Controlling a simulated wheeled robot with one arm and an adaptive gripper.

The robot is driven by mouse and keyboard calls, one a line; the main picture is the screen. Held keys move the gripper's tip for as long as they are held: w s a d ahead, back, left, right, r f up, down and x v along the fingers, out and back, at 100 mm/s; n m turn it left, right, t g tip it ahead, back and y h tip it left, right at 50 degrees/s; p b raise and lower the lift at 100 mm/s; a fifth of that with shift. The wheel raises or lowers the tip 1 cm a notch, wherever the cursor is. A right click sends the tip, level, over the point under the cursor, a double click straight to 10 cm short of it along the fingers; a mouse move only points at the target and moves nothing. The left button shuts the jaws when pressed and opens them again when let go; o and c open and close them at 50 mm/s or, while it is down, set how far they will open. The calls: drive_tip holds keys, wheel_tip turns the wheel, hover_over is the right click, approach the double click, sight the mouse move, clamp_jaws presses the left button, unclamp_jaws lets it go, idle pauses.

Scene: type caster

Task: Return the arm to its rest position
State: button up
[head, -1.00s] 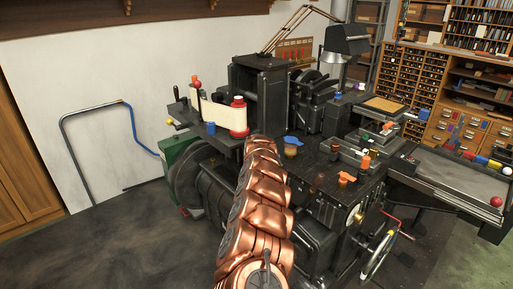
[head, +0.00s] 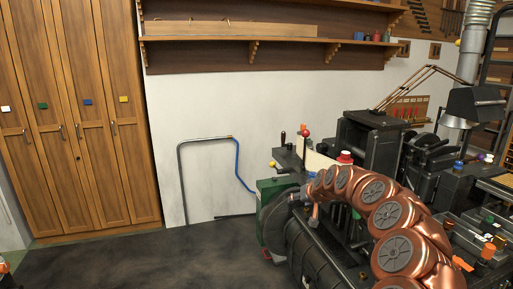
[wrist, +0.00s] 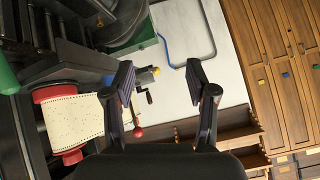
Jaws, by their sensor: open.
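My copper arm (head: 400,215) arches over the front of the dark type-casting machine (head: 318,250) in the head view. Its far end bends down near the machine's left part, and my gripper is hard to make out there. In the wrist view my gripper (wrist: 160,84) is open, with its two dark fingers wide apart and nothing between them. Beyond the fingers are the white wall and the bent pipe frame. The paper roll with red ends (wrist: 75,118) is left of the fingers, apart from them.
Wooden lockers (head: 85,120) stand at the left. A grey and blue pipe frame (head: 181,180) leans on the wall. A green box (head: 272,190) sits beside the machine. A wooden shelf (head: 270,38) hangs above. The dark floor (head: 140,262) at the left is clear.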

drive_tip(key=s+a+r+n+g+y, duration=0.15)
drive_tip(key=s+a+r, duration=0.3)
drive_tip(key=s, duration=0.85)
drive_tip(key=s+a+r+n+g, duration=0.25)
drive_tip(key=s+a, duration=0.25)
drive_tip(key=s, duration=0.7)
drive_tip(key=s+d+f+m+g+h, duration=0.1)
drive_tip(key=s+d, duration=0.3)
drive_tip(key=s, duration=0.8)
drive_tip(key=s+d+f+m+g+h, duration=0.1)
drive_tip(key=s+d+f+g+h, duration=0.1)
drive_tip(key=s, duration=1)
drive_tip(key=s+d+f+m+g+h, duration=0.1)
drive_tip(key=s+d+f, duration=0.4)
drive_tip(key=s, duration=0.7)
drive_tip(key=d+m+g, duration=0.1)
drive_tip(key=g, duration=0.1)
drive_tip(key=shift+s+g+h, duration=0.3)
drive_tip(key=shift+h, duration=0.05)
